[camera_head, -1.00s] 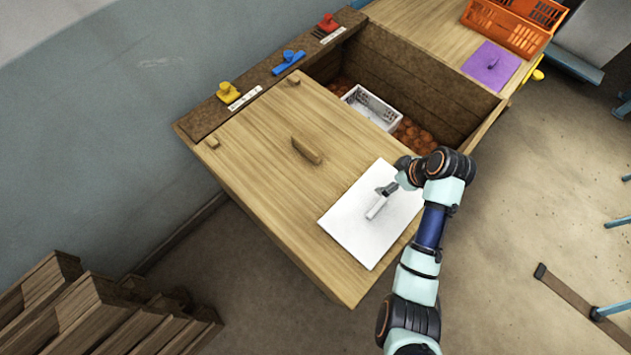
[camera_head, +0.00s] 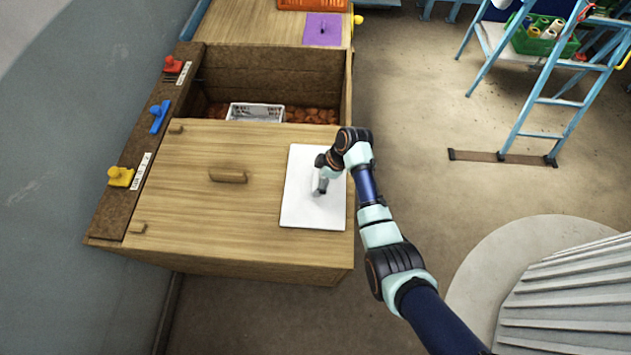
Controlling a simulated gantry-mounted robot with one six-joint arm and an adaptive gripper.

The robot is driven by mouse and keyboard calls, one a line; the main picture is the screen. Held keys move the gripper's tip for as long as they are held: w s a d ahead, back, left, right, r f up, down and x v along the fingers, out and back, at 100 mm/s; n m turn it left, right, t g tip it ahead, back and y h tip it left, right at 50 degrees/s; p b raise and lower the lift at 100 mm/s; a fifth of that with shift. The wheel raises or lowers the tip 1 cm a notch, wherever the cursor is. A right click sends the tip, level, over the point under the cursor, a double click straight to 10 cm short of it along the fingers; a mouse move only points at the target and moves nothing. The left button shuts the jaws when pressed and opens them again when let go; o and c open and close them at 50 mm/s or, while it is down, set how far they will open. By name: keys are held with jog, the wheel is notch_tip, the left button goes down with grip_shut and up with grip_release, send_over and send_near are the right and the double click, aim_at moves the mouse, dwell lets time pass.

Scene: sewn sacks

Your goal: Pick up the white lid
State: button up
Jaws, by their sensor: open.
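The white lid (camera_head: 300,212) is a flat square panel lying on the right part of the closed wooden box top (camera_head: 235,245). A light handle stands at its middle, mostly hidden by my gripper. My gripper (camera_head: 318,190) is open and points down over the lid, right at the handle. I cannot tell whether the fingers touch the handle.
An open bin section behind holds a white basket (camera_head: 255,112) on reddish round items (camera_head: 315,116). A wooden handle block (camera_head: 228,176) sits left of the lid. Yellow (camera_head: 120,177), blue (camera_head: 160,116) and red (camera_head: 173,64) knobs line the left ledge. A purple lid (camera_head: 322,29) lies at the back.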

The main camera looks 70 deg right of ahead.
jog(key=shift+w+f, duration=0.2)
jog(key=shift+f, duration=0.25)
jog(key=c, duration=0.9)
jog(key=shift+r, duration=0.1)
